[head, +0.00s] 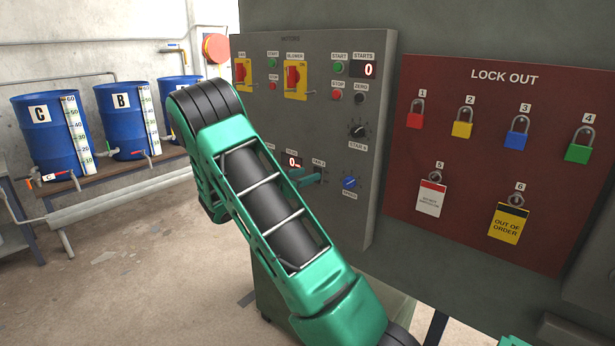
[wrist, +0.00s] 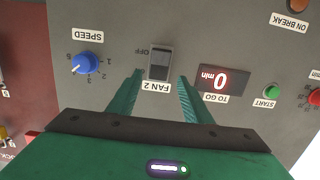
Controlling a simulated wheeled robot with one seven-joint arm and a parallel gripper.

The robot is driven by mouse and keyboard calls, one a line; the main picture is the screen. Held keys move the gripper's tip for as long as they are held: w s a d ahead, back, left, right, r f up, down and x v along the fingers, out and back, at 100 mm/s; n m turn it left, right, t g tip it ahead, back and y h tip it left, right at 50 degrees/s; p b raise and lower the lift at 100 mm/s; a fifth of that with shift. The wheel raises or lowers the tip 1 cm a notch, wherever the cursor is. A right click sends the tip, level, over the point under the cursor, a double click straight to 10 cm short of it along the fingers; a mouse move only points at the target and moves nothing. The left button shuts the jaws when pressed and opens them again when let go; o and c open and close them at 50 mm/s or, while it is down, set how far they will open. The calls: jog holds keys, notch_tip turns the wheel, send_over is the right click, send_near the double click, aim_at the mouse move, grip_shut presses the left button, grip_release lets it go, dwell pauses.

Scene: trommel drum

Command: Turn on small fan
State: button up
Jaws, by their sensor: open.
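A dark rocker switch (wrist: 159,64) labelled FAN 2 sits on the grey control panel (wrist: 215,35), upside down in the wrist view. My gripper (wrist: 160,78) is open and empty, with one green finger on each side of the switch's lower part in that view. I cannot tell if the fingers touch the panel. In the head view my gripper (head: 308,175) is partly hidden behind my arm, low on the MOTORS panel (head: 312,56). The switch cannot be made out there.
A blue SPEED knob (wrist: 85,63) is left of the switch, and a red 0 min display (wrist: 221,80) and green START button (wrist: 271,91) are right. A red lockout board (head: 470,150) with padlocks stands right of the panel. Blue barrels (head: 125,115) stand far left.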

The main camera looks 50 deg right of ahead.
jog(key=a, duration=0.7)
jog(key=shift+s+a+r, duration=0.25)
jog(key=shift+a+r, duration=0.05)
jog(key=shift+r, duration=0.1)
jog(key=s+f+n+g+y, duration=0.25)
jog(key=s+y, duration=0.55)
jog(key=s, duration=0.9)
jog(key=s+a+r+n+t+y, duration=0.1)
jog(key=s+a+n+y, duration=0.7)
jog(key=s+a, duration=1.1)
jog(key=shift+a+r+y, duration=0.25)
jog(key=shift+a+y, duration=0.25)
